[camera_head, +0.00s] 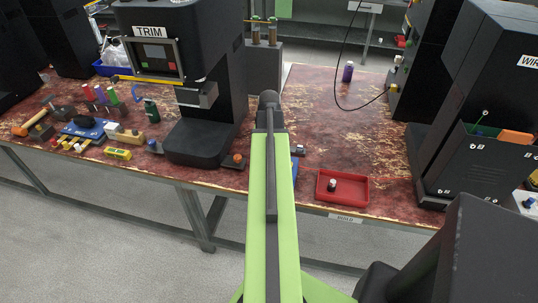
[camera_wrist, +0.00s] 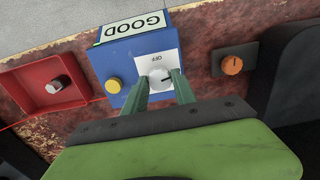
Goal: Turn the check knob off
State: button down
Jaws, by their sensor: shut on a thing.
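The check knob (camera_wrist: 158,78) is a pale round knob on a white plate marked OFF, on the face of a blue box (camera_wrist: 108,68). A dark line on the knob points to the right, not straight at the OFF mark above it. My gripper (camera_wrist: 159,80) has its two green fingers on either side of the knob, shut on it. In the camera_head view my own arm hides the knob and the fingers; only a sliver of the blue box (camera_head: 295,168) shows beside it.
The blue box has a yellow button (camera_wrist: 113,85) and a GOOD label (camera_wrist: 133,26). An orange knob (camera_wrist: 232,65) is to the right in the camera_wrist view. A red tray (camera_head: 352,188) with a small part stands near the table's front edge. The TRIM machine (camera_head: 205,140) stands left of my arm.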

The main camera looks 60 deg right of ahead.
jog(key=n, duration=1.1)
jog(key=shift+n, duration=2.2)
jog(key=c, duration=1)
grip_release()
